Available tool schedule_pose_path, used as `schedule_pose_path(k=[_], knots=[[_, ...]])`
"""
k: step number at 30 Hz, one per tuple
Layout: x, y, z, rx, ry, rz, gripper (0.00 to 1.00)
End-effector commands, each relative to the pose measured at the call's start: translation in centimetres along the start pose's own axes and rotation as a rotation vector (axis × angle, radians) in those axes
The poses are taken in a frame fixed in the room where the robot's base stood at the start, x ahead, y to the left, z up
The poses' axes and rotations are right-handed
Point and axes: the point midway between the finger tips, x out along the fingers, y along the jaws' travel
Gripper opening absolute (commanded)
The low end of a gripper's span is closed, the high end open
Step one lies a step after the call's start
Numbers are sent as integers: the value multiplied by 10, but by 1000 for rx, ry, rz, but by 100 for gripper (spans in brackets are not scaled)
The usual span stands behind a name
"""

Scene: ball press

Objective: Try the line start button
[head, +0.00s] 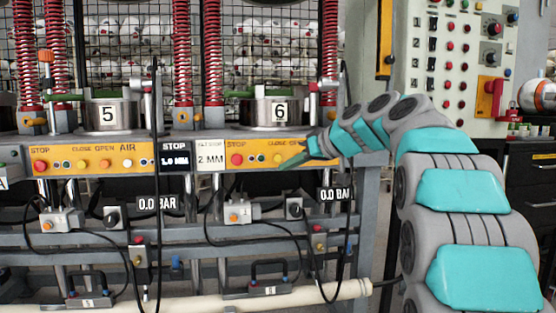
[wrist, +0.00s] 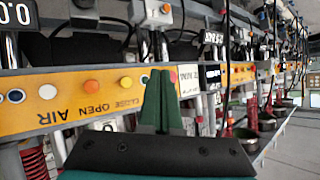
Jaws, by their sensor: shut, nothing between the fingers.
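My gripper (head: 290,163) is shut and empty, its green fingertips held at the yellow button strip (head: 220,157) under press 6. The wrist view shows the fingers (wrist: 160,88) together in front of the strip, which appears upside down there. An orange button (wrist: 91,86) by OPEN and another (wrist: 126,83) by CLOSE sit left of the fingers. A red button (wrist: 173,76) shows just right of the fingertips; it is also in the head view (head: 237,159), near STOP. I cannot tell whether the fingers touch the strip. No button label reading line start is legible.
Press pots marked 5 (head: 107,114) and 6 (head: 280,111) stand above the strip. A pale control cabinet (head: 455,75) with several buttons and a red-yellow switch (head: 489,97) stands at right. Black cables hang in front of the frame.

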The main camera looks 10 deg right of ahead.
Motion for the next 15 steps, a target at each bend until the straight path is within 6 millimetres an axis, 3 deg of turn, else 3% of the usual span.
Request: schedule_pose_path(k=[15], knots=[[36,28,-31,3,-2,0,0]])
